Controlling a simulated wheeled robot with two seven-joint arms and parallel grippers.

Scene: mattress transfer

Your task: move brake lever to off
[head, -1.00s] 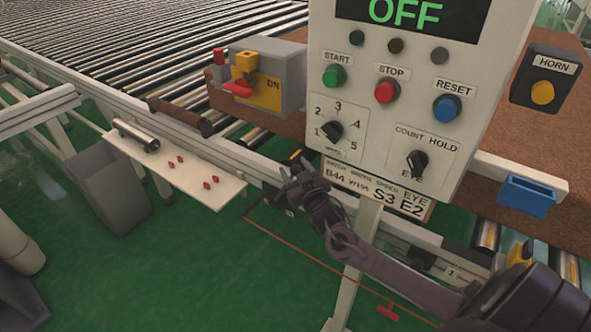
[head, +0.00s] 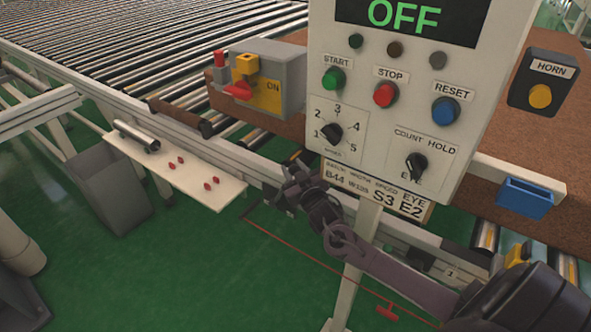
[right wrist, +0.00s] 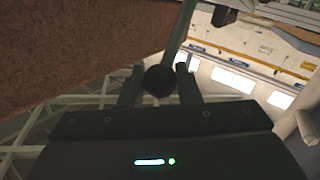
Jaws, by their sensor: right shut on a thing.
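My right gripper (head: 289,181) is low in front of the conveyor's side rail, below and left of the control panel. In the right wrist view its two fingers (right wrist: 158,85) stand on either side of a round black knob, the brake lever's knob (right wrist: 160,80), and are shut on it. A thin grey rod runs up from behind the knob. In the head view the lever is hidden by the hand or too small to make out, and its marks cannot be read. My left gripper is not in view.
The control panel (head: 380,150) reads OFF and stands on a post right beside my right arm. A grey box with a red switch (head: 238,90) is behind left. A white shelf (head: 190,180), a grey bin (head: 105,190) and a red pull cord (head: 320,255) are nearby.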

